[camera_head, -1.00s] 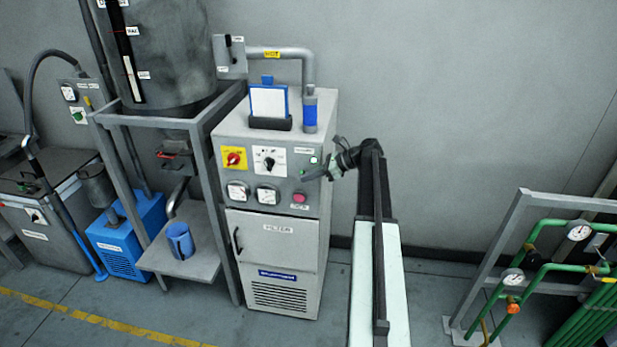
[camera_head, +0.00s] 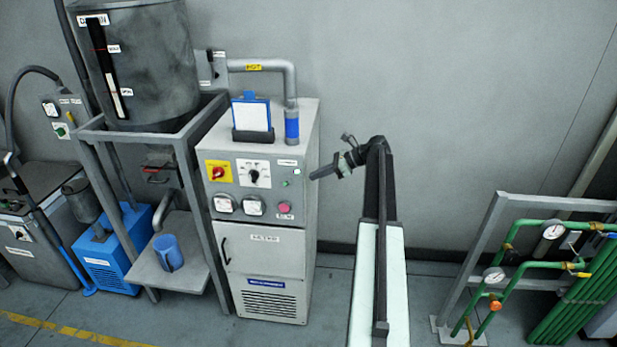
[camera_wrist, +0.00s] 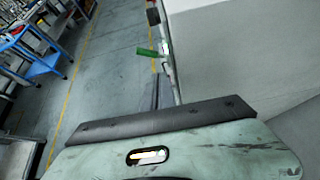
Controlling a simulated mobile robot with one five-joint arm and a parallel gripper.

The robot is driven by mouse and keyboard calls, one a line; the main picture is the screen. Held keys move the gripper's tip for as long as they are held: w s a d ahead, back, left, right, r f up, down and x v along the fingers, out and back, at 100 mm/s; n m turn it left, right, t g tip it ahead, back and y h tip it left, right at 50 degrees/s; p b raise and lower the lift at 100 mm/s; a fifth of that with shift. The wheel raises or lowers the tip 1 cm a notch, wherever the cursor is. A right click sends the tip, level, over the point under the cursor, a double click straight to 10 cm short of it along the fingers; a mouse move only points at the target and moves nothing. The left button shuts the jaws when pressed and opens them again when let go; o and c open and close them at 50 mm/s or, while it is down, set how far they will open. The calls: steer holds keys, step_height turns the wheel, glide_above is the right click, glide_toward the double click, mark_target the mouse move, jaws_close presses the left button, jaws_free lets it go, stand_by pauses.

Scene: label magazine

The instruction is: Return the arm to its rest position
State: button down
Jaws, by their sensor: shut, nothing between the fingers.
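My gripper (camera_head: 314,176) is shut and empty. In the head view it points left from the end of my dark arm. Its tip lies just right of the cabinet's (camera_head: 308,225) front panel in the picture. I cannot tell how far it is from the cabinet in depth.
The cabinet carries a red switch (camera_head: 217,173), a black knob (camera_head: 254,175) and a clipboard (camera_head: 252,115). A blue mug (camera_head: 168,252) stands on the shelf left of it. Green pipes (camera_head: 555,265) in a frame are at the right. Floor between is clear.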

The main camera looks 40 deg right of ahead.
steer(key=shift+s, duration=0.1)
stand_by(0.3)
steer(key=s+a+f+n+g+h+b, duration=0.15)
steer(key=a+f+n, duration=0.25)
steer(key=a, duration=0.5)
steer(key=s+a+f+n+g+b, duration=0.1)
steer(key=a+f+n+g, duration=0.2)
steer(key=a, duration=0.7)
steer(key=s+a+f+n+g+h+b, duration=0.1)
steer(key=a+f+n, duration=0.35)
steer(key=a, duration=0.45)
steer(key=s+a+f+n+g+h+b, duration=0.1)
steer(key=s+a+f+n+h, duration=0.2)
steer(key=s+a+n, duration=0.3)
steer(key=s+a+f+n+g+h+b, duration=0.1)
steer(key=s+a+f+n+h, duration=0.1)
steer(key=s+a+n, duration=0.4)
steer(key=a+n+h, duration=0.1)
steer(key=a+n, duration=0.2)
steer(key=a, duration=0.1)
steer(key=shift+f, duration=0.4)
